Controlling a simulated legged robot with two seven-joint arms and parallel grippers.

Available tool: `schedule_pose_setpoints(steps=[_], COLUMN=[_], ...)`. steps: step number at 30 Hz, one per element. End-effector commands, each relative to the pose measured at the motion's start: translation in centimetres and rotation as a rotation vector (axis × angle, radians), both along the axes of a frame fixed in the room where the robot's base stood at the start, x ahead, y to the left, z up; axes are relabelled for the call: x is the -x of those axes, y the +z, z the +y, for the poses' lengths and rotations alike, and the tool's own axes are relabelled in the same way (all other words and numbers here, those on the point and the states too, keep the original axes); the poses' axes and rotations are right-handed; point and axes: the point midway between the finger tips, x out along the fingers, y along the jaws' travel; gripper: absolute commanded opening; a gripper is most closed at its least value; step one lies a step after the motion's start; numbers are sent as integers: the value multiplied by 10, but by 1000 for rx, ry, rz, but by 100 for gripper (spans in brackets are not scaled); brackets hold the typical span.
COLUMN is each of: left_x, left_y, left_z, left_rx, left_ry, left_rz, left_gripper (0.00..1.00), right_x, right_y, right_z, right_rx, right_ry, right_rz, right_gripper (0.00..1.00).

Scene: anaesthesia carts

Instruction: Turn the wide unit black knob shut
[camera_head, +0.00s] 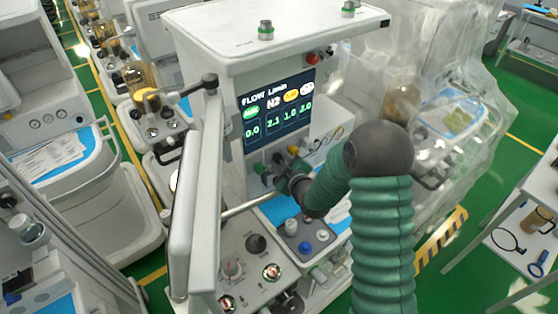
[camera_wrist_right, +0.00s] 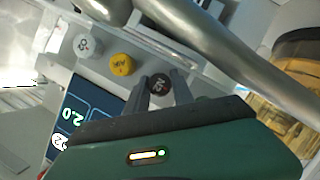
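The wide unit (camera_head: 235,50) stands in the middle of the head view, with a lit flow display (camera_head: 280,112) and a row of small knobs below it. In the right wrist view the black knob (camera_wrist_right: 160,83), marked N2, sits at the fingertips, beside a yellow knob (camera_wrist_right: 121,65) and a white knob (camera_wrist_right: 88,46). My right gripper (camera_wrist_right: 161,88) is open, with one finger on each side of the black knob. I cannot tell whether they touch it. In the head view my right gripper (camera_head: 283,182) is at the knob row and partly hides it. My left gripper is out of view.
A pale upright panel (camera_head: 195,195) on the unit stands left of my right gripper. A metal bar (camera_head: 250,204) runs close below the gripper. The lower control deck (camera_head: 245,262) has several knobs. A plastic-covered cart (camera_head: 440,80) stands to the right.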

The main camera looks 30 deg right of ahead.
Motion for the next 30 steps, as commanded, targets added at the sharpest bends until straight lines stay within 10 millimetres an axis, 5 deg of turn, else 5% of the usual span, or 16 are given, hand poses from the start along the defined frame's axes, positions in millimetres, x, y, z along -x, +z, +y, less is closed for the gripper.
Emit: schedule_pose_setpoints(steps=[3, 30], left_x=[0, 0], left_y=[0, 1], left_z=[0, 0], left_rx=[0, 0], left_ry=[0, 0], left_rz=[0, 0], left_gripper=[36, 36], right_x=[0, 1], right_y=[-1, -4], right_z=[3, 3], right_rx=[-2, -28], right_ry=[6, 4], right_rz=[3, 11], right_gripper=[0, 0])
